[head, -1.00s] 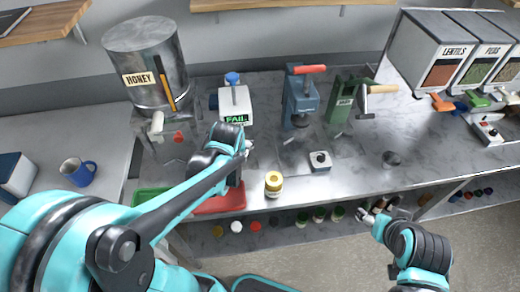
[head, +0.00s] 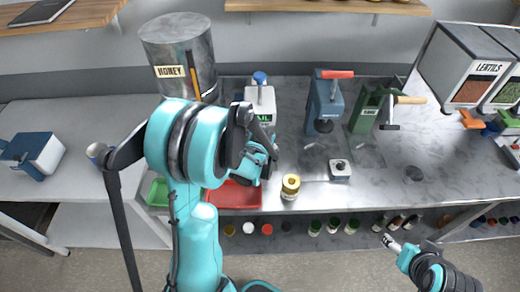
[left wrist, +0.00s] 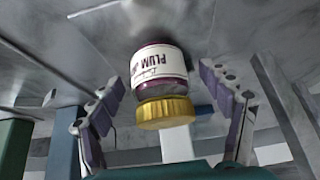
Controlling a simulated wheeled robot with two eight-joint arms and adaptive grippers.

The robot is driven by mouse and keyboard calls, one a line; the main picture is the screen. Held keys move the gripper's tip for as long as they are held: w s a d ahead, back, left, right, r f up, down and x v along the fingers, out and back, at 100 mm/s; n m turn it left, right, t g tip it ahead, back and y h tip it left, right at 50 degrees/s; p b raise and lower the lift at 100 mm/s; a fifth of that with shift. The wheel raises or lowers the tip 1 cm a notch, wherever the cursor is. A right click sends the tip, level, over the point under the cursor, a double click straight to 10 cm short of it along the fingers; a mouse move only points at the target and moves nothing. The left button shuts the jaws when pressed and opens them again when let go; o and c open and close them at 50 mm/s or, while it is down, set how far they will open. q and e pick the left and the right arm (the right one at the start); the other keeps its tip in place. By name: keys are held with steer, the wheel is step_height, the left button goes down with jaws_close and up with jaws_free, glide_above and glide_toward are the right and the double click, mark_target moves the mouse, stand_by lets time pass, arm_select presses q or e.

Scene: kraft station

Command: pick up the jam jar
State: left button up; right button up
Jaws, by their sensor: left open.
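A jam jar labelled "PLUM" (left wrist: 162,70), with a gold lid (left wrist: 166,112), appears upside down in the left wrist view. It stands on the metal worktop between the fingers of my open left gripper (left wrist: 165,98), which do not visibly clamp it.
A red tray (head: 235,197) and green tray (head: 158,192) lie at the front left. A small grey device (head: 340,169) sits right of the yellow-lidded jar. Counter further right is mostly clear.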

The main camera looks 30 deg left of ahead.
arm_select(q)
steer(key=shift+s+r, duration=0.1)
steer(key=c, duration=1.6)
steer(key=shift+r, duration=0.1)
